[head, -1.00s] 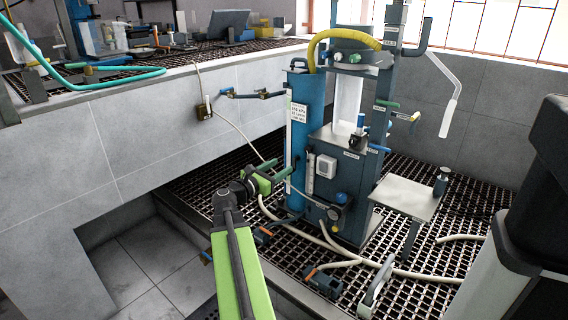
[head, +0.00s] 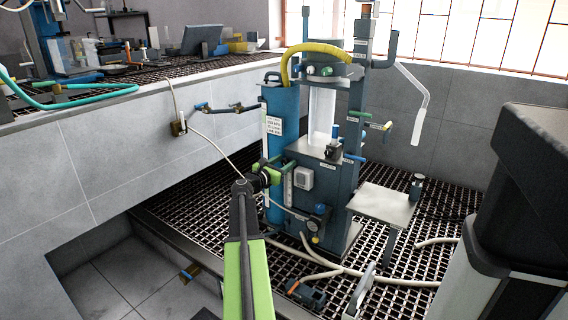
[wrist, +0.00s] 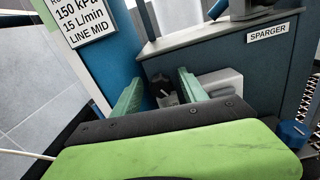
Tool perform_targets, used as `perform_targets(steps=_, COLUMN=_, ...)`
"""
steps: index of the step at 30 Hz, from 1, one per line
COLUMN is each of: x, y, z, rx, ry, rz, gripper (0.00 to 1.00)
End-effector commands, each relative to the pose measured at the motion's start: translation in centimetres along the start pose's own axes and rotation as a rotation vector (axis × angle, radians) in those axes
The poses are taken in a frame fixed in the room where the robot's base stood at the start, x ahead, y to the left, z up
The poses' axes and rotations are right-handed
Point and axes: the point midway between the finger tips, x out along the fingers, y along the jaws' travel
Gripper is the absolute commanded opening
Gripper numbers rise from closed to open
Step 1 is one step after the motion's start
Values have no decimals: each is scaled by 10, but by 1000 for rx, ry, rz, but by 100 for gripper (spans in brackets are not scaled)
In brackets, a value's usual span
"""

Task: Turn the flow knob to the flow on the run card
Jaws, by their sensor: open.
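The run card (head: 273,125) is a white label on the blue column. In the wrist view the card (wrist: 85,18) reads 150 kPa, 15 L/min, LINE MID, with its top cut off. My gripper (head: 284,163) is at the machine's front, just right of the column and below the card. In the wrist view my gripper (wrist: 160,92) has its two green fingers apart, with a small grey and dark part between them that I cannot identify surely. I cannot make out the flow knob for certain; my gripper hides part of the panel.
A pale box (head: 303,179) sits on the panel close right of my gripper. A side shelf (head: 384,205) juts out at right. Hoses cross the grating (head: 200,222).

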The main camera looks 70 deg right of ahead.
Motion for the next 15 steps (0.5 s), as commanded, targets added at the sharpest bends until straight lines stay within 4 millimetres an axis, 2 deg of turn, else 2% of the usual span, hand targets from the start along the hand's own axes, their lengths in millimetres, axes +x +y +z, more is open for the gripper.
perform_targets(steps=8, x=1, y=0, z=0, rx=0, ry=0, rz=1, gripper=49)
perform_targets(steps=15, x=1, y=0, z=0, rx=0, ry=0, rz=1, gripper=18)
